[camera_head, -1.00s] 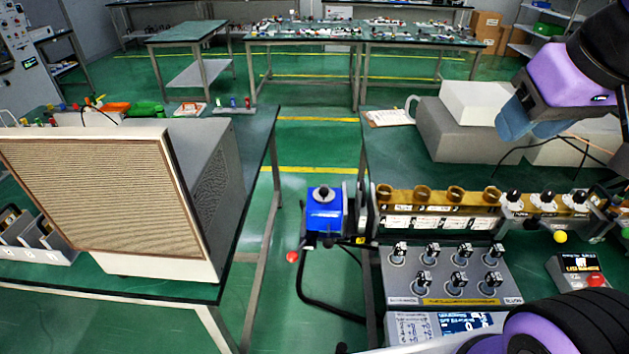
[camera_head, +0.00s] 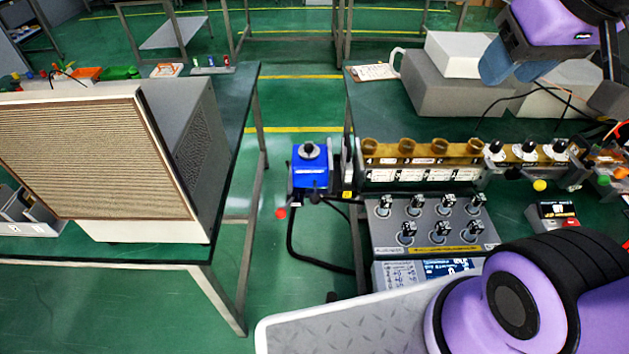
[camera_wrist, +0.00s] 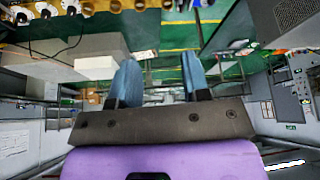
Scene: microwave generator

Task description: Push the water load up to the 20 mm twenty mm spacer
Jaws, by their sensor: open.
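Dark upright plates (camera_head: 346,168) stand between the block and the row. I cannot tell which of them is the 20 mm spacer, or whether a gap is left beside the block. My gripper (camera_head: 512,68) is at the upper right, above the grey boxes and well away from the blue block. In the wrist view its two blue fingers (camera_wrist: 159,65) are apart with nothing between them.
A grey panel of black-topped knobs (camera_head: 430,225) stands in front of the row. Grey and white boxes (camera_head: 450,90) stand behind it. A large beige-fronted cabinet (camera_head: 90,155) is on the left table. An open floor gap (camera_head: 275,190) lies between the tables.

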